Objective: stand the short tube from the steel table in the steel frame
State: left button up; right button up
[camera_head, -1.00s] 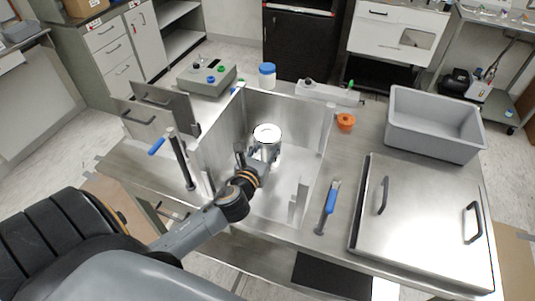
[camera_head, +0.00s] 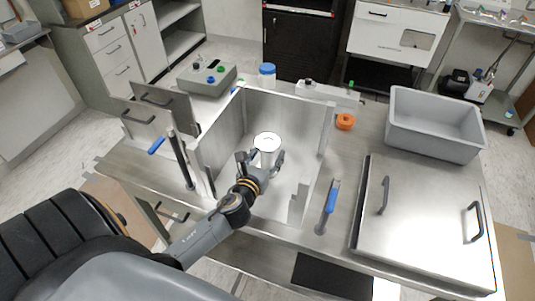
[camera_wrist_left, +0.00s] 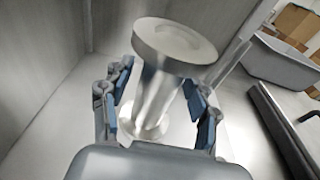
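The short tube (camera_head: 267,151) is a shiny metal cylinder with a wide flange at each end. It stands upright inside the open-topped steel frame (camera_head: 225,128), near its middle. In the left wrist view the tube (camera_wrist_left: 158,92) has its lower flange on or very near the frame's floor. My left gripper (camera_head: 260,160) reaches in from the front left, with one finger on each side of the tube. In the left wrist view the gripper (camera_wrist_left: 163,108) is open, with gaps between its pads and the tube. My right gripper is not in view.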

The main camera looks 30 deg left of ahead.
pick_arm(q)
jog(key=shift+r, duration=0.2)
jog(key=v, duration=0.3)
jog(key=b+v, duration=0.1)
jog(key=v, duration=0.3)
jog(key=b+v, duration=0.1)
jog(key=v, duration=0.2)
jog(key=shift+s+d+f, duration=0.1)
jog(key=shift+s+f, duration=0.15)
jog(key=shift+s, duration=0.1)
jog(key=shift+s+d+r, duration=0.15)
jog(key=shift+s+r, duration=0.1)
jog(key=shift+s, duration=0.4)
